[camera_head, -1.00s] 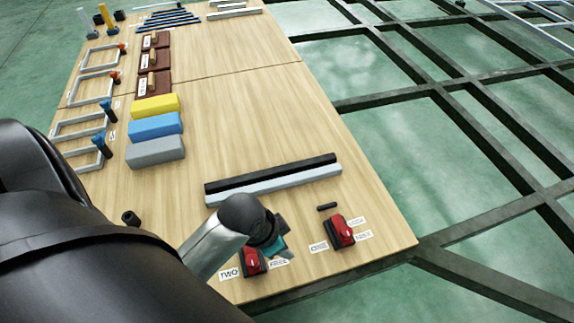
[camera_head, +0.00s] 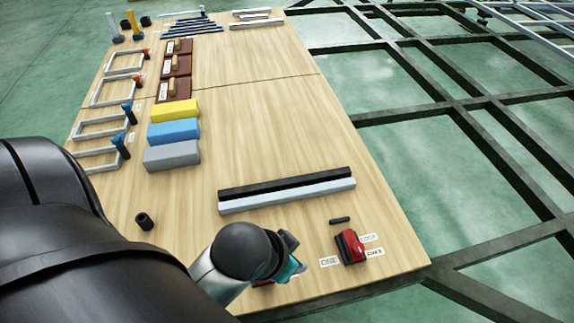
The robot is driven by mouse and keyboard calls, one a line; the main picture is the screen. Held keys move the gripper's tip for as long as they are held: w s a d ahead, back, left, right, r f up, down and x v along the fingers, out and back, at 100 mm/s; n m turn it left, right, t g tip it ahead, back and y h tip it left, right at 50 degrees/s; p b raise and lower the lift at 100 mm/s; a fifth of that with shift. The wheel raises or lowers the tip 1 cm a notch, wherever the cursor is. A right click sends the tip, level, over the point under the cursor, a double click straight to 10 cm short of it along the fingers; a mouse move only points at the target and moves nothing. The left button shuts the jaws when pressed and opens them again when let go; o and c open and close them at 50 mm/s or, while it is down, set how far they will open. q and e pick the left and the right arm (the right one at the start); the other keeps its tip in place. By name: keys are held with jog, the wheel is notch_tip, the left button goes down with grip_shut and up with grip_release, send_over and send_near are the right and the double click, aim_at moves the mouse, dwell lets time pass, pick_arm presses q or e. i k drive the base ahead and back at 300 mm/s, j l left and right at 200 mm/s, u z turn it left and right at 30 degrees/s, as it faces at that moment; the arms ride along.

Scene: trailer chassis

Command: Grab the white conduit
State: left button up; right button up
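The white conduit (camera_head: 290,195) is a long pale bar lying on the wooden table, right beside a parallel black bar (camera_head: 285,182) on its far side. My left gripper (camera_head: 290,256) is below the conduit in the picture, on the near side of it and apart from it. My own wrist covers much of the gripper, so its fingers are unclear. A teal patch shows at the gripper. My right gripper is not in view.
A red-and-black tool (camera_head: 351,246) and a small black rod (camera_head: 340,220) lie near the table's right corner. Grey (camera_head: 171,156), blue (camera_head: 174,132) and yellow (camera_head: 175,111) blocks stand to the left. The table middle is clear. Dark chassis beams (camera_head: 478,130) lie to the right.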

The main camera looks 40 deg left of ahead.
aim_at(305, 192)
jog(key=u, duration=1.1)
